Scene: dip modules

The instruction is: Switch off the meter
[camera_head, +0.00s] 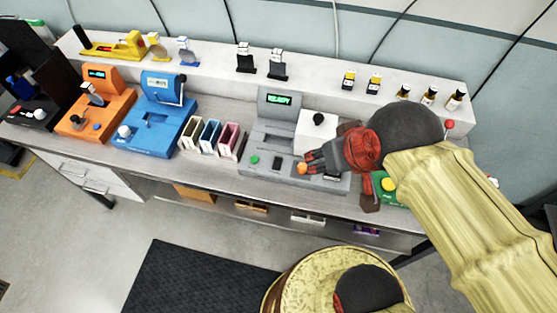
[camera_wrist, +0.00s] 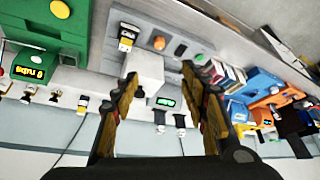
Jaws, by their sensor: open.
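The likely meter is a grey machine (camera_head: 270,135) with a lit green display (camera_head: 279,99) reading READY. Its front panel has a green button (camera_head: 254,160), a black switch (camera_head: 277,163) and an orange knob (camera_head: 302,169). In the wrist view, the orange knob (camera_wrist: 159,43), black switch (camera_wrist: 180,50) and green button (camera_wrist: 199,58) lie in a row beyond the fingertips. My gripper (camera_head: 308,163) is open and empty over the panel's right part, close to the orange knob; contact cannot be told. It also shows in the wrist view (camera_wrist: 160,72). It hides part of the panel.
A white block (camera_head: 310,140) with a black knob stands right of the display. A green machine (camera_head: 400,191) is partly hidden behind my arm. Coloured cases (camera_head: 210,137), a blue machine (camera_head: 150,127) and an orange machine (camera_head: 95,112) stand left. Small modules line the back shelf (camera_head: 215,60).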

